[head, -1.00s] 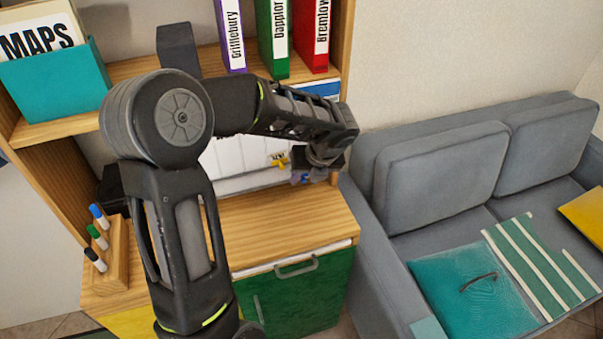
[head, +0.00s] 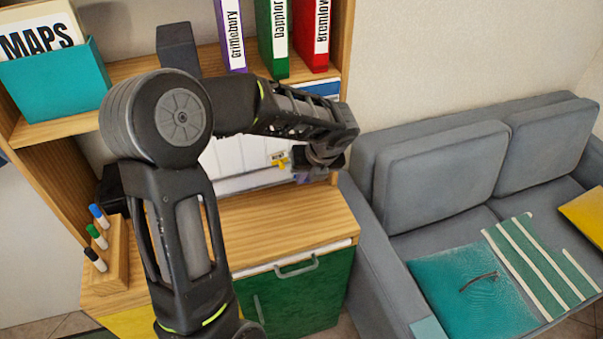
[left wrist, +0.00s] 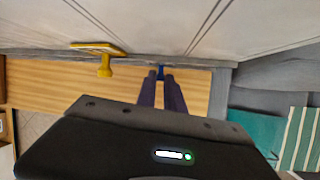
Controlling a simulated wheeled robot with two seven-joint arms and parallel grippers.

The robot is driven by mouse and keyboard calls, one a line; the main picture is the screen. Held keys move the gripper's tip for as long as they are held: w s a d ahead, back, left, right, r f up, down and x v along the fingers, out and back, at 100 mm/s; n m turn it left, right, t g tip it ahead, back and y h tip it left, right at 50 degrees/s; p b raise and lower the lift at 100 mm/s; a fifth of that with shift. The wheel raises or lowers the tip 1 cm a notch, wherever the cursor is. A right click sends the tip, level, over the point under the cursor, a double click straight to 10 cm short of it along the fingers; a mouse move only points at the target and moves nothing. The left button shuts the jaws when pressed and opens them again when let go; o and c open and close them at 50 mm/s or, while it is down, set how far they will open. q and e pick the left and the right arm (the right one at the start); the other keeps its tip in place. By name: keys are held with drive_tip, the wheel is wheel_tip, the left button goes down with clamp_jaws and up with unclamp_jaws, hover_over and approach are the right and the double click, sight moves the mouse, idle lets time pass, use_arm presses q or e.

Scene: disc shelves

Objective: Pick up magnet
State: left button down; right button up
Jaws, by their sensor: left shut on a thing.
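A small blue magnet (left wrist: 160,71) shows between the fingertips of my left gripper in the left wrist view, at the lower edge of the whiteboard. My left gripper (left wrist: 161,80) has its two dark purple fingers close together, shut on that magnet. In the head view the left gripper (head: 301,176) is small and partly hidden by its own wrist, and the blue magnet cannot be made out. A yellow magnet (left wrist: 105,66) is on the board to the left of the gripper, apart from it; it also shows in the head view (head: 281,163). My right gripper is not in view.
The whiteboard (head: 235,158) stands at the back of the wooden cabinet top (head: 285,220). A marker holder (head: 117,255) is at the left. Binders (head: 272,40) fill the shelf above. A grey sofa (head: 440,170) is at the right.

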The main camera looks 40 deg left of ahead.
use_arm(q)
drive_tip(key=shift+r, duration=0.1)
idle(0.4)
wheel_tip(320, 180, up, 12)
drive_tip(key=d+f+p, duration=0.1)
drive_tip(key=p, duration=0.8)
drive_tip(key=s+d, duration=1.1)
drive_tip(key=d, duration=0.4)
drive_tip(key=shift+s+d+r, duration=0.15)
drive_tip(key=shift+s+d, duration=0.05)
drive_tip(key=shift+s, duration=0.05)
drive_tip(key=shift+b, duration=0.3)
